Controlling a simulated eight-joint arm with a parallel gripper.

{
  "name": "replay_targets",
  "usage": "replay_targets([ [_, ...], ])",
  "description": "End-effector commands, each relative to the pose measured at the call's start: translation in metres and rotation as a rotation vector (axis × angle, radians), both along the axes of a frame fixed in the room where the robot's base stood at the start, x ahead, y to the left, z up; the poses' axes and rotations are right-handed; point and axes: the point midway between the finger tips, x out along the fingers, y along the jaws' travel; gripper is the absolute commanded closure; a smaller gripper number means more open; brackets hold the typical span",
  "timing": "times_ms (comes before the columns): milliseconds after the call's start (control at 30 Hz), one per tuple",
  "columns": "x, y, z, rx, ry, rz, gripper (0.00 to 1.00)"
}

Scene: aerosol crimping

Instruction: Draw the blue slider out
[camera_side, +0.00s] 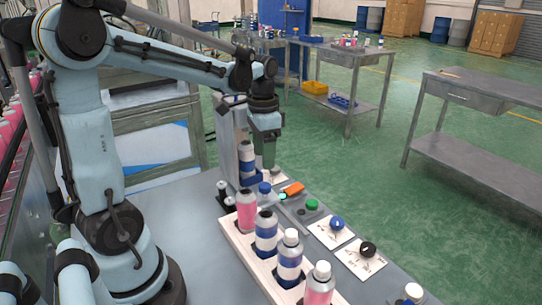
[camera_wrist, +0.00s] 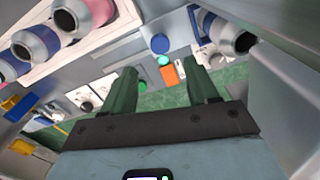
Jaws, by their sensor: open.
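My gripper (camera_side: 267,165) hangs fingers down above the far end of the bench, beside the crimping stand (camera_side: 228,140). In the wrist view its two dark green fingers (camera_wrist: 160,66) are spread apart, with nothing held between them. A round blue piece (camera_side: 264,187) stands below and nearer the camera; it also shows beyond the fingertips in the wrist view (camera_wrist: 160,44). A narrow blue strip (camera_wrist: 193,20) lies by a can at the upper right there. I cannot tell which blue part is the slider.
An orange block (camera_side: 292,189) and a green button (camera_side: 311,204) sit close by. A white rack (camera_side: 238,249) of cans runs along the bench.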

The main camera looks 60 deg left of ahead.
Motion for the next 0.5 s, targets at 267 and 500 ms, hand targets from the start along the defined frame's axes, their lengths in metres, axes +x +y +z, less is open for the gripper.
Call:
replay_targets([
  [267, 0.0, 0.0, -0.042, 0.0, -0.002, 0.0, 0.41],
  [500, 0.0, 0.0, -0.072, 0.0, -0.002, 0.0, 0.41],
])
